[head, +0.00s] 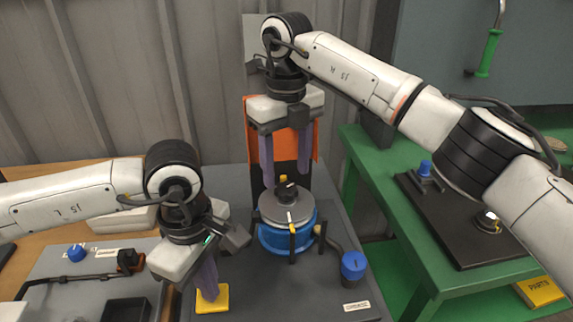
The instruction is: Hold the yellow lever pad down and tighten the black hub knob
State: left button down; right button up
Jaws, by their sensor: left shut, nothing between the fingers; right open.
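The yellow lever pad (221,304) lies at the lower middle of the head view. My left gripper (208,294) is shut and empty, its purple fingertips pointing down at the pad and seemingly touching it. Whether the pad is pressed down, I cannot tell. The black hub knob (288,193) sits on top of a grey disc (287,209) over a blue round body (274,239). My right gripper (286,182) is open and points down, its purple fingers on either side of the knob in the picture. I cannot tell whether they touch it.
An orange panel (314,131) is behind my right gripper. A green table (405,245) with a dark fixture stands at right. Another grey plate with a blue knob (77,253) lies at left.

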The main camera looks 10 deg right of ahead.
aim_at(287, 187)
pick_arm(q)
jog(key=shift+f+b, duration=1.25)
jog(key=shift+f, duration=0.1)
pick_arm(e)
jog(key=shift+f, duration=1.35)
pick_arm(q)
jog(key=shift+r, duration=0.1)
pick_arm(e)
jog(key=shift+f, duration=0.85)
jog(key=shift+c, duration=0.4)
